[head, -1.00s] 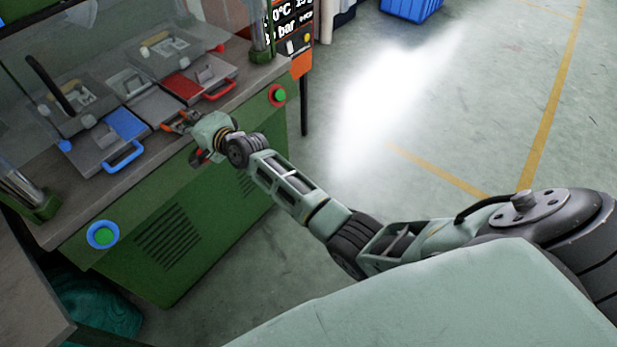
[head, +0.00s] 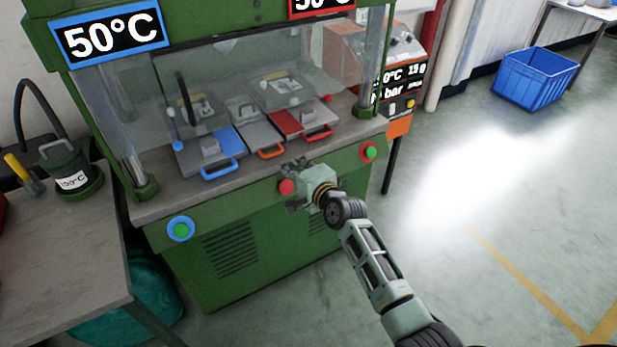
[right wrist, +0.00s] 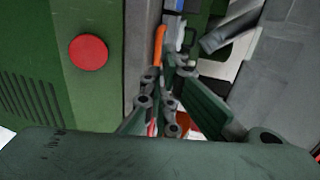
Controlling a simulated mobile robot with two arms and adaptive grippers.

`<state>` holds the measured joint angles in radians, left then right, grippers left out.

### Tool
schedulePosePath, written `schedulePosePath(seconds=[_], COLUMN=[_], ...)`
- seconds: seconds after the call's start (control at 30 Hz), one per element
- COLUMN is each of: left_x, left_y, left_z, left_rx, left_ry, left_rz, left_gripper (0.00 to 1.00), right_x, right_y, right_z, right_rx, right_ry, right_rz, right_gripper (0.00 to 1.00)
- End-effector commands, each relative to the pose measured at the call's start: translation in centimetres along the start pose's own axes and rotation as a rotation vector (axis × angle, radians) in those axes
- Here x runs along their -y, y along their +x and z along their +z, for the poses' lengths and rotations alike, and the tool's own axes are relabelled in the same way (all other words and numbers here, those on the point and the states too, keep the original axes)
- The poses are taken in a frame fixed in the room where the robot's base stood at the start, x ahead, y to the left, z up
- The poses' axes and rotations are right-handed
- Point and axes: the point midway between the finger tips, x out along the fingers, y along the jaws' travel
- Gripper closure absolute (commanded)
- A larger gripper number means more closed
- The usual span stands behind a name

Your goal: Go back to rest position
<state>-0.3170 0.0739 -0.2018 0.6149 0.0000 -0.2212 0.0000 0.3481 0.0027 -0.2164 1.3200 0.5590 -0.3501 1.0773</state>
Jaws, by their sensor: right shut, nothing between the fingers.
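My right gripper (head: 292,174) is in front of the green moulding machine (head: 240,255), close to the front edge of its worktop and beside a red button (head: 286,187). In the right wrist view its fingers (right wrist: 165,88) are closed together with nothing between them. An orange handle (right wrist: 159,47) shows just beyond the fingertips there; I cannot tell how far apart they are. In the head view that orange handle (head: 271,154) is on the middle tray, between the blue handle (head: 219,167) and the red handle (head: 319,132). My left gripper is out of view.
A grey worktable (head: 62,250) stands at the left with a dark green container (head: 68,165). A control box (head: 385,75) stands beside the machine. A blue crate (head: 536,78) is on the floor at the far right. The floor at the right is open.

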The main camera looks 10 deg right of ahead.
Motion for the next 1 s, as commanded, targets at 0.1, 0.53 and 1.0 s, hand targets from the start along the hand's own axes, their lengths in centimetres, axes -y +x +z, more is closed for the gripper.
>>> schedulePosePath(seconds=[0.1,0.53,1.0], left_x=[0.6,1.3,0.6], left_y=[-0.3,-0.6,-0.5], left_z=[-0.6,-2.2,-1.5], left_rx=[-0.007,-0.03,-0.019], left_ry=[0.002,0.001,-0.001], left_rz=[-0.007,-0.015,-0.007], left_gripper=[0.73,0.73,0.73], right_x=[-0.1,-0.2,-13.7], right_y=[-1.9,-6.9,-8.3], right_z=[0.0,0.0,-0.2], right_rx=[0.0,0.0,-0.011], right_ry=[0.001,-0.001,-0.198], right_rz=[0.001,0.002,0.226], right_gripper=[1.0,1.0,1.0])
